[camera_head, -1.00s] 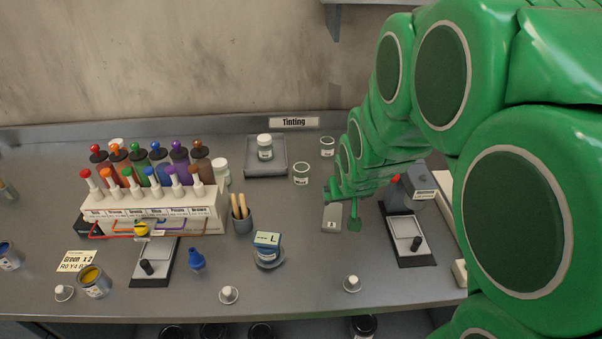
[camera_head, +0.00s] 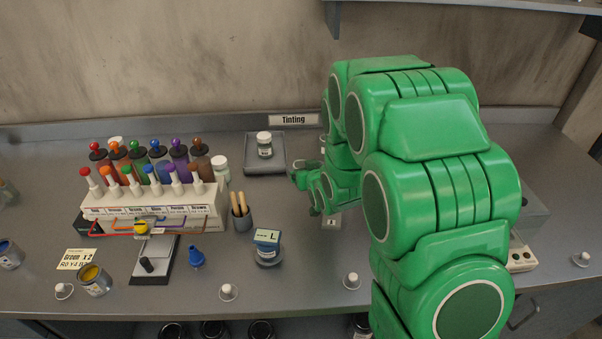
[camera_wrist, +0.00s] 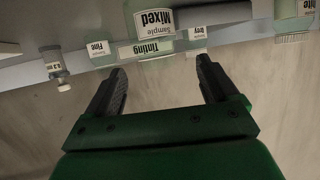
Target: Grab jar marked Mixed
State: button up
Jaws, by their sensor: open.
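The jar marked Mixed (camera_wrist: 155,22) shows large and upside down at the top of the wrist view, with its label facing the camera. My gripper (camera_wrist: 161,70) is open and empty, its two fingers apart on either side below the jar in the picture, not closed on it. In the head view my gripper (camera_head: 304,193) is low over the bench, pointing left. My arm covers the spot around it, and no Mixed label can be read there. A white-lidded jar (camera_head: 264,146) stands on a grey tray; its label is too small to read.
Jars labelled Fine (camera_wrist: 100,48) and Grey (camera_wrist: 197,34) flank the Mixed jar. The Tinting sign (camera_head: 293,120) is at the back wall. A rack of coloured bottles (camera_head: 150,213), a brush cup (camera_head: 241,214) and a blue-labelled tin (camera_head: 267,245) stand to the left.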

aim_at(299, 162)
jog(key=shift+x, duration=4)
jog(key=shift+d+f, duration=0.15)
jog(key=shift+d, duration=0.05)
jog(key=c, duration=1)
jog(key=shift+c, duration=0.2)
